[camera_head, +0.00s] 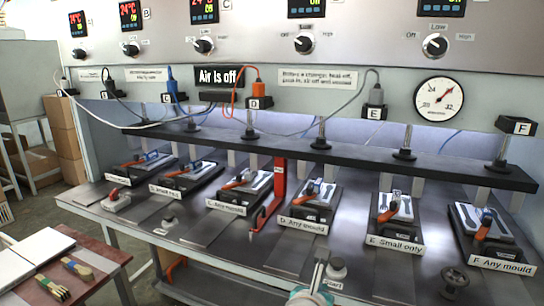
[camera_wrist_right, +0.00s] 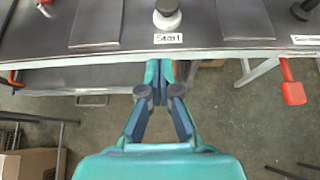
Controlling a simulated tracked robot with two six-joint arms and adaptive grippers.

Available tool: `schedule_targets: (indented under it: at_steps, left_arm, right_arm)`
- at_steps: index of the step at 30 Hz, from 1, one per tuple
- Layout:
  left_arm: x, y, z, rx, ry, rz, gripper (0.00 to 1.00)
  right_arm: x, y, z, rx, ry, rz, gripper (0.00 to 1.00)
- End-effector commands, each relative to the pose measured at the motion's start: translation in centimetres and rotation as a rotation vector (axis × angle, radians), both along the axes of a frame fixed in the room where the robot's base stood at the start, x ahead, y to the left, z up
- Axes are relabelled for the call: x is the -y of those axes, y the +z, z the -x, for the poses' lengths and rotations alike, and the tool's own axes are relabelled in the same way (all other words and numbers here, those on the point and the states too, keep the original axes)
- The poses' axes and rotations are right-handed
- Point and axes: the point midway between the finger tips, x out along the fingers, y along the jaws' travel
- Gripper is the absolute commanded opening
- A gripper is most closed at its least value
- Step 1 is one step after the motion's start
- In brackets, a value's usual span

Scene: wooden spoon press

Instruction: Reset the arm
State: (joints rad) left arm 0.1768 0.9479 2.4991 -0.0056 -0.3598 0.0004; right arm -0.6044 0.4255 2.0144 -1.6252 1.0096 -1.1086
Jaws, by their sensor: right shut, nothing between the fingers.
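My right gripper (camera_head: 318,272) shows at the bottom middle of the head view, teal and pointing towards the bench (camera_head: 345,265). In the right wrist view my right gripper (camera_wrist_right: 159,70) is shut, its blue-and-teal fingers together with nothing between them. Its tips appear at the bench's front edge, below the "Start" label (camera_wrist_right: 169,38) and a round knob (camera_wrist_right: 167,15) in that view. Whether the tips touch the edge I cannot tell. My left gripper is not in view.
Several labelled mould stations, including the "D. Any mould" station (camera_head: 310,205) and "E. Small only" station (camera_head: 395,215), line the bench under a dark bar (camera_head: 350,157). A red upright lever (camera_head: 278,185) stands between stations.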

Motion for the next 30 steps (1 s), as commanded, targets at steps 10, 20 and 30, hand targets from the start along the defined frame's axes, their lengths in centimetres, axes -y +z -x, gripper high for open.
schedule_targets:
  at_steps: [10,20,30]
  left_arm:
    - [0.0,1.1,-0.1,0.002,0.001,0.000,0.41]
    - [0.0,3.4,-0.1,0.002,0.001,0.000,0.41]
    - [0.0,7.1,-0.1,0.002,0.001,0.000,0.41]
  right_arm:
    - [1.1,-8.4,2.9,-0.222,-0.147,-0.231,0.00]
    - [1.2,-20.4,12.0,-0.568,-0.659,-0.733,0.00]
    - [0.0,-28.3,22.5,-0.441,-2.187,-1.481,0.00]
